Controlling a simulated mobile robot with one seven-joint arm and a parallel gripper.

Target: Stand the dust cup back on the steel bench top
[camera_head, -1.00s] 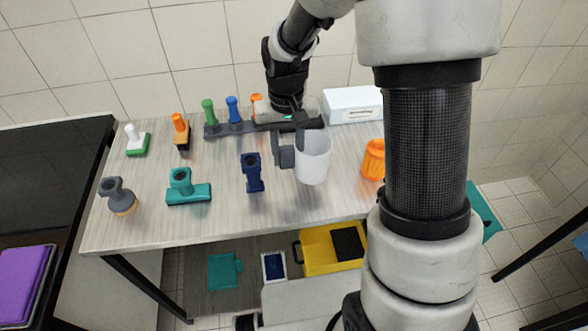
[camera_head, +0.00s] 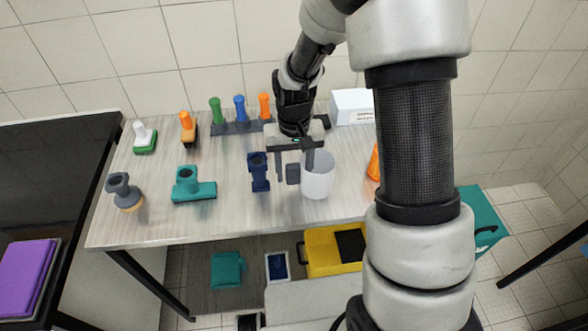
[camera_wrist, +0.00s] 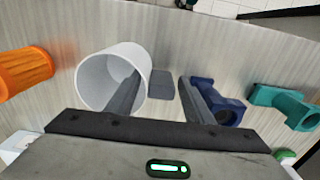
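The dust cup (camera_head: 318,178) is a white cup with a dark grey block handle on its left side. It stands upright on the steel bench top (camera_head: 225,222) in the head view, toward the front right. My gripper (camera_head: 291,165) is above the handle with its fingers apart, one on each side of the handle. In the wrist view my gripper (camera_wrist: 160,78) shows a gap on both sides of the handle. The left finger overlaps the mouth of the cup (camera_wrist: 98,85), which looks empty. The cup's base is hidden there.
A navy tool (camera_head: 259,172) stands just left of the cup, with a teal tool (camera_head: 194,186) further left. An orange item (camera_head: 374,162) is to the right, partly behind my arm. A rack of coloured handles (camera_head: 237,127) and a white box (camera_head: 352,107) are behind.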

